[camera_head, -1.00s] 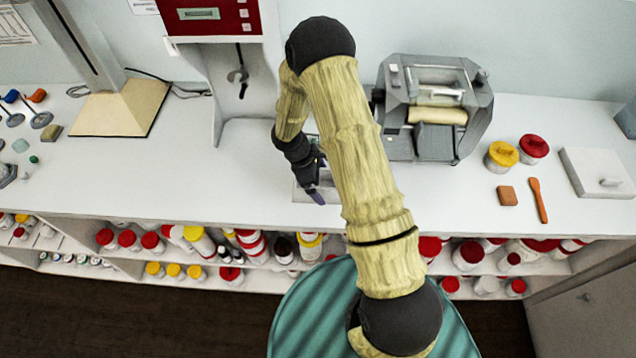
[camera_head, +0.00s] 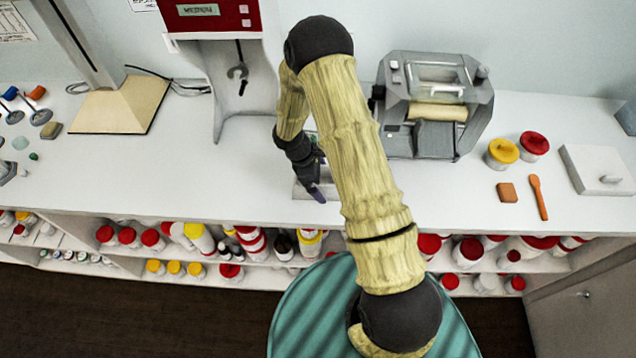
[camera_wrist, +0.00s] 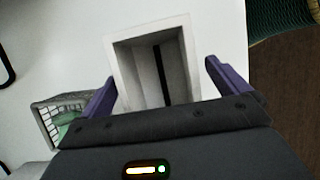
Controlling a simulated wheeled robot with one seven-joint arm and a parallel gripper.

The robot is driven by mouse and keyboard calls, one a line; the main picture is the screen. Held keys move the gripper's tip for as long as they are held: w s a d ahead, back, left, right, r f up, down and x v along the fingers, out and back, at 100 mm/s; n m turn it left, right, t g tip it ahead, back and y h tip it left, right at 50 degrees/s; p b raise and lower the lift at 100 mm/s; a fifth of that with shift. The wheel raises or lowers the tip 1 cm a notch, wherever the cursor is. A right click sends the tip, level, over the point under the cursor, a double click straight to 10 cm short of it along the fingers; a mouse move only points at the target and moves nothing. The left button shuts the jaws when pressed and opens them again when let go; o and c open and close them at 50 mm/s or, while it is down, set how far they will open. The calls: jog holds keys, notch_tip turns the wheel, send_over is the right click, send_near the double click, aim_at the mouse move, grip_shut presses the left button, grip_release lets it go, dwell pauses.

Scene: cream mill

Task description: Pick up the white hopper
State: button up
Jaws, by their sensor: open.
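The white hopper (camera_wrist: 122,62) is an open-topped, square-rimmed box with a dark strip inside. In the wrist view it lies between the two purple fingers of my gripper (camera_wrist: 158,82), one to each side of its rim. The fingers are apart, and I cannot tell whether either touches the hopper. In the head view the hopper (camera_head: 301,190) stands near the counter's front edge, partly hidden by my gripper (camera_head: 318,180).
A grey mesh basket (camera_wrist: 48,122) with something green in it is close to the left finger in the wrist view. A grey mill (camera_head: 435,105) stands behind to the right. The counter (camera_head: 240,185) is clear left of the hopper.

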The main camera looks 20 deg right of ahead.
jog(key=shift+f, duration=0.1)
dwell(0.3)
jog(key=c, duration=1.1)
jog(key=shift+r+p, duration=0.35)
jog(key=shift+r, duration=0.1)
jog(key=shift+w+r+b, duration=0.1)
jog(key=shift+r+b, duration=0.1)
jog(key=shift+b, duration=0.15)
notch_tip(320, 180, up, 9)
jog(key=b, duration=0.2)
jog(key=shift+a, duration=0.1)
